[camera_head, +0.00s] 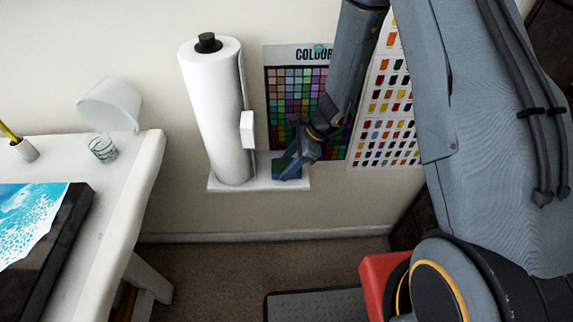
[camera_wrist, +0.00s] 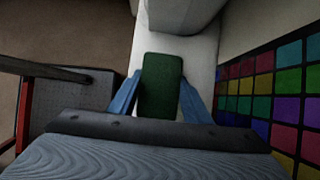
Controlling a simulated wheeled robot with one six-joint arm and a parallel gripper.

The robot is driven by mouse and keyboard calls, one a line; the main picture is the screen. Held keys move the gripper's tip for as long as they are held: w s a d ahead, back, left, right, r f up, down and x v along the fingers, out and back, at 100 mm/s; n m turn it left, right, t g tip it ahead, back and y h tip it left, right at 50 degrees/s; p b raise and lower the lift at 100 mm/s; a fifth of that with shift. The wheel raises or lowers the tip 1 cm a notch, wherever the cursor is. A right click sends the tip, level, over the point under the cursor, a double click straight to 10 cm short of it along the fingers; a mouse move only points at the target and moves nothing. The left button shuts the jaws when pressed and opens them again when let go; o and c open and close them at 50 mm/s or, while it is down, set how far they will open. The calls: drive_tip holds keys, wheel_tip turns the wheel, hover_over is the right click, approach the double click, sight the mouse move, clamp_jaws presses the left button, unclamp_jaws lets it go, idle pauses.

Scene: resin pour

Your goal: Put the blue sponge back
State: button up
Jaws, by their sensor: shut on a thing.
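The sponge (camera_head: 284,168) is at the right end of the small white wall shelf (camera_head: 232,186), beside the paper towel roll. In the wrist view the sponge (camera_wrist: 161,84) shows a dark green face; some blue shows in the head view. My gripper (camera_head: 294,160) has its blue fingers on both sides of the sponge and is shut on it. In the wrist view the sponge is over the white shelf surface (camera_wrist: 204,62); I cannot tell whether it touches the shelf.
A white paper towel roll (camera_head: 212,115) stands on the shelf, left of the sponge. Colour charts (camera_head: 290,95) hang on the wall behind my arm. A white table (camera_head: 148,175) at left bears a glass (camera_head: 103,149), a pencil cup (camera_head: 26,150) and a blue picture (camera_head: 30,215).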

drive_tip(key=o, duration=1)
drive_tip(key=shift+f, duration=0.1)
drive_tip(key=shift+c, duration=0.2)
drive_tip(key=b+v, duration=0.2)
drive_tip(key=v, duration=1)
drive_tip(key=s+d+r+n+h, duration=0.3)
drive_tip(key=s+d+r+n, duration=0.1)
drive_tip(key=s+n, duration=0.3)
drive_tip(key=s+d+r+n+h, duration=0.3)
drive_tip(key=s+d+r+n, duration=0.2)
drive_tip(key=s+n, duration=0.3)
drive_tip(key=r+n, duration=0.1)
drive_tip(key=n, duration=0.2)
drive_tip(key=shift+r+n+t, duration=0.2)
drive_tip(key=shift+n+t, duration=0.1)
drive_tip(key=shift+t, duration=0.1)
drive_tip(key=shift+a, duration=0.1)
